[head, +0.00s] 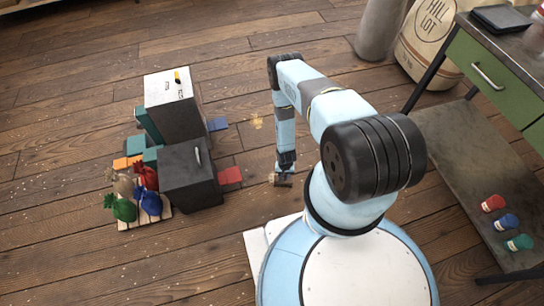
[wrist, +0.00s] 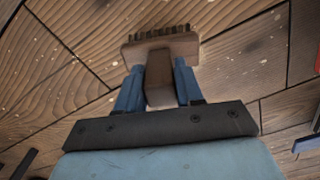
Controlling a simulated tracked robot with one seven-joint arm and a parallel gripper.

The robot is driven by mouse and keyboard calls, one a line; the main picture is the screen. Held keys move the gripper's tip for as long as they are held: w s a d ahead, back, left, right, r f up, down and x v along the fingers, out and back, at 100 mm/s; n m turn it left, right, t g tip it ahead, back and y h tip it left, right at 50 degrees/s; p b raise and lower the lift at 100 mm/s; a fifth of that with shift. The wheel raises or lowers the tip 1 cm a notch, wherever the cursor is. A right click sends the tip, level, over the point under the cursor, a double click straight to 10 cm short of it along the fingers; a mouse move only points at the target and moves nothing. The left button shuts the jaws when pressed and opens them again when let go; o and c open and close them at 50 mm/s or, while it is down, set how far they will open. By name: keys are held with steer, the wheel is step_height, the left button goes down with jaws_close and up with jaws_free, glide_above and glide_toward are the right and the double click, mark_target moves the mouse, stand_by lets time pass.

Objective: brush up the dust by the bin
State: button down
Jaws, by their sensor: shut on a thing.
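My gripper (head: 285,167) points down close to the floor, just right of the dark boxes. In the wrist view its two blue fingers (wrist: 160,78) are shut on the handle of a wooden brush (wrist: 145,48), with dark bristles along its far edge. The brush also shows small below the gripper in the head view (head: 283,181). A pale tan patch (head: 257,121), perhaps the dust, lies on the floor beyond the gripper.
Small tied sacks (head: 124,209) and coloured blocks crowd left of the boxes. A red block (head: 231,177) and a blue block (head: 218,124) jut from their right side. A green-drawered bench (head: 490,75) stands right, with three jars on its lower shelf. Plank floor beyond is open.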

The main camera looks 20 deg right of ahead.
steer(key=shift+s+a+r, duration=0.1)
steer(key=shift+r, duration=1.35)
steer(key=shift+s+r, duration=0.1)
steer(key=shift+r, duration=1.3)
